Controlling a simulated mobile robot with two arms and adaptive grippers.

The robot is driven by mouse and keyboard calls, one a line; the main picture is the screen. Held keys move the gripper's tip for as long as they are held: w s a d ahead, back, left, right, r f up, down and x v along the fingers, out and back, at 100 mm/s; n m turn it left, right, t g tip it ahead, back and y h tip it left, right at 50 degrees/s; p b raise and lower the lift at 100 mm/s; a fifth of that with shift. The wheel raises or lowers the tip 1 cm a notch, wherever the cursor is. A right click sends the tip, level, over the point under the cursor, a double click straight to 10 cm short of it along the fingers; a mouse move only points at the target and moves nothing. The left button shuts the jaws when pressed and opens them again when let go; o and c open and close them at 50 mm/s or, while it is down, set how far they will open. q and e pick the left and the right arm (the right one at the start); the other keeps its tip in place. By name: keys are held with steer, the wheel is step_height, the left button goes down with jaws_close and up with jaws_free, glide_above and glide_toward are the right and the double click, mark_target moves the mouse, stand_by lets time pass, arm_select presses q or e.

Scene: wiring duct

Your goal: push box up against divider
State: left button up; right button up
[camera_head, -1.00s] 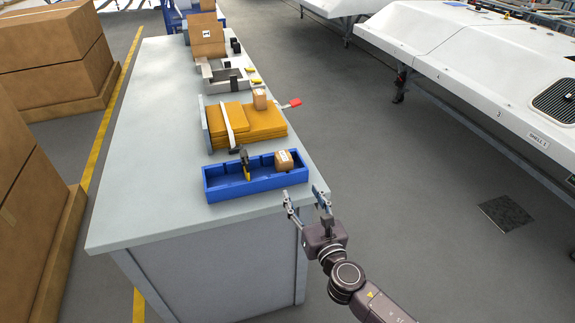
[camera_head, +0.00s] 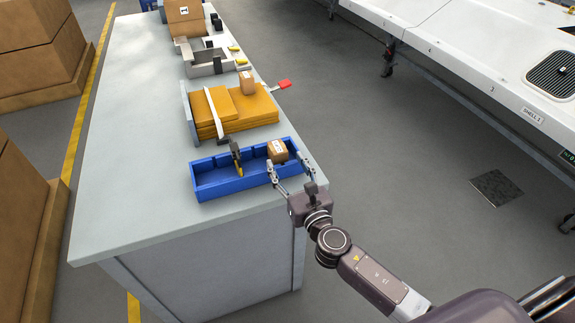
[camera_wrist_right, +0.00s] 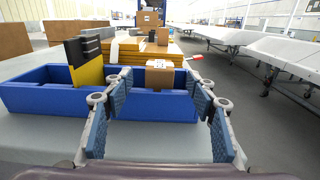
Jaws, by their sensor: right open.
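A small brown cardboard box (camera_head: 277,151) with a white label sits in the right end of the blue tray (camera_head: 222,189) on the grey table. It also shows in the right wrist view (camera_wrist_right: 160,76), ahead of and between my fingers. A black and yellow divider (camera_head: 236,158) stands upright in the tray, left of the box with a gap between; it also shows in the right wrist view (camera_wrist_right: 86,64). My right gripper (camera_head: 287,169) is open at the tray's near right end, its fingers on either side of the box's line and not closed on it. My left gripper is not in view.
Orange padded envelopes (camera_head: 240,108) with another small box (camera_head: 247,83) on top lie behind the tray. A red-tipped item (camera_head: 284,84) juts past the table's right edge. The table (camera_head: 135,190) left of the tray is clear.

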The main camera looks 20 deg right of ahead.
mark_target(274, 141)
steer(key=w, duration=0.7)
steer(key=shift+w+a, duration=0.1)
steer(key=shift+w, duration=0.1)
steer(key=shift+c, duration=0.3)
steer(key=c, duration=1.2)
